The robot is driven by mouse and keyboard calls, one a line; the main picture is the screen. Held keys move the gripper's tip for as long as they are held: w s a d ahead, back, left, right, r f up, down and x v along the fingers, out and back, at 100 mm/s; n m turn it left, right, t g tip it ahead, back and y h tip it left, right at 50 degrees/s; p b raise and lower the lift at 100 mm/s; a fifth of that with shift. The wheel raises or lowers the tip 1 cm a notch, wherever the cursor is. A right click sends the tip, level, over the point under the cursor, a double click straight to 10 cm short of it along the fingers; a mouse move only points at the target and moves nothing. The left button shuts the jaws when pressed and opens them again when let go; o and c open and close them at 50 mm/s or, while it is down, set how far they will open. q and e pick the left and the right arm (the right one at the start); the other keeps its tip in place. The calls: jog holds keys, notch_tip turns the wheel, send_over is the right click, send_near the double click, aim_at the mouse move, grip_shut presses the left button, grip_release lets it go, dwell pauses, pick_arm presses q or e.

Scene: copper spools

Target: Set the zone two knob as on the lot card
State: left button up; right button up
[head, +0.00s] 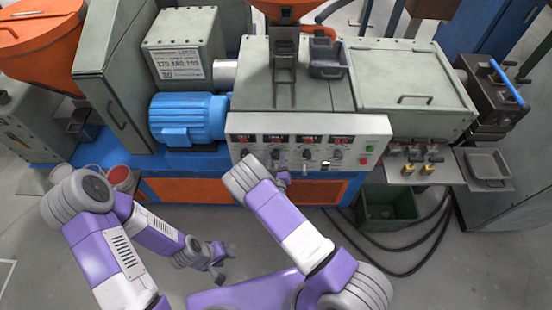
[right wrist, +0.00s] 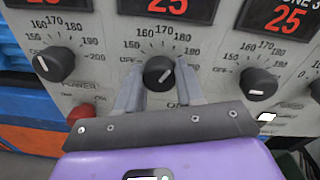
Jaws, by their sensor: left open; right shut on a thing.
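The zone two knob (right wrist: 158,73) is the black middle knob in the right wrist view, with a scale around it from off to about 200. A pale line on it slants; its exact reading is unclear. My right gripper (right wrist: 159,78) is shut on this knob, one finger on each side. In the head view the right gripper (head: 280,172) is at the panel front, partly behind its arm. The lot card (head: 180,65) on the grey box reads 170 180 160, with 30 below. My left gripper (head: 218,262) is open and empty, low above the floor.
The control panel (head: 376,133) carries several knobs and red displays; the readable ones show 25. Neighbouring knobs (right wrist: 54,64) and (right wrist: 258,84) flank the gripped one closely. A red button (right wrist: 80,114) is at the lower left. A green bin (head: 388,207) and dark cables lie right.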

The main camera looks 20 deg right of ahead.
dwell(0.3)
jog(key=o, duration=1)
jog(key=shift+o, duration=0.2)
jog(key=v, duration=0.7)
jog(key=shift+s+p, duration=0.3)
jog(key=shift+s, duration=0.05)
